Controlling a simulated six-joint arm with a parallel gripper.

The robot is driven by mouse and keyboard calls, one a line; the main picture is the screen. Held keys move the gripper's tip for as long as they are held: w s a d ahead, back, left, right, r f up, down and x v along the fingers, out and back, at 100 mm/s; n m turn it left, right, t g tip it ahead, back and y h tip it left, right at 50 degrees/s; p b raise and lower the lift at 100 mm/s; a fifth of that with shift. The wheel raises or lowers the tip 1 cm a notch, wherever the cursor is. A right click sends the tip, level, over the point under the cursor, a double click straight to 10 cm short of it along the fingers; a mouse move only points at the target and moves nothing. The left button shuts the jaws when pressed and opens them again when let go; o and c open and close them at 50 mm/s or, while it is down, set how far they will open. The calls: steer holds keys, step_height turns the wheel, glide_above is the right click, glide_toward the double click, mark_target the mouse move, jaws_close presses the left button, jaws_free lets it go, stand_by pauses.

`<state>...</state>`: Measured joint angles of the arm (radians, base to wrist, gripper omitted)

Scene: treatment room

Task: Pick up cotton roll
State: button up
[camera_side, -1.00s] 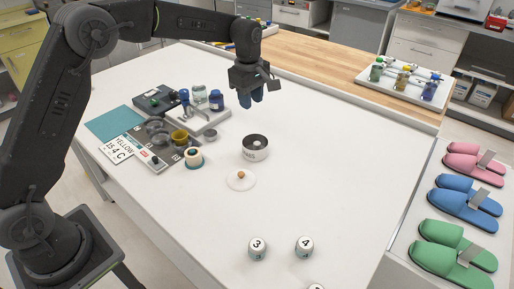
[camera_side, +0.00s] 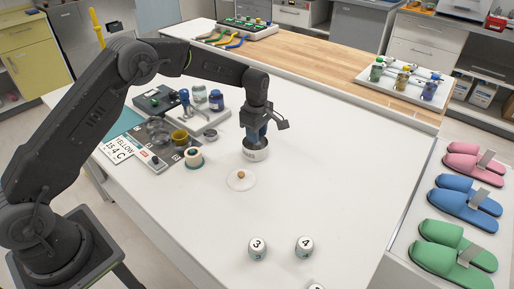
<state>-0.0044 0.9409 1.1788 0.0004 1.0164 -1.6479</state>
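A small round white container (camera_side: 256,154) with dark lettering stands on the white table, right of the middle group of items. Its lid (camera_side: 241,183), white with a brown knob, lies on the table in front of it. The gripper and fingers cover the opening, so the contents and any cotton roll are hidden now. I cannot tell how far apart the fingers are or whether they hold anything.
A roll of tape (camera_side: 194,158) stands close by. Numbered pots (camera_side: 304,247) are in front. The table's right side is clear.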

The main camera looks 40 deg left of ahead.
mark_target(257, 147)
step_height(257, 147, down, 5)
steer(key=shift+s+f, duration=0.1)
steer(key=shift+s, duration=0.05)
steer(key=shift+r, duration=0.25)
steer(key=c, duration=0.6)
steer(key=shift+o, duration=0.2)
steer(key=shift+r, duration=0.1)
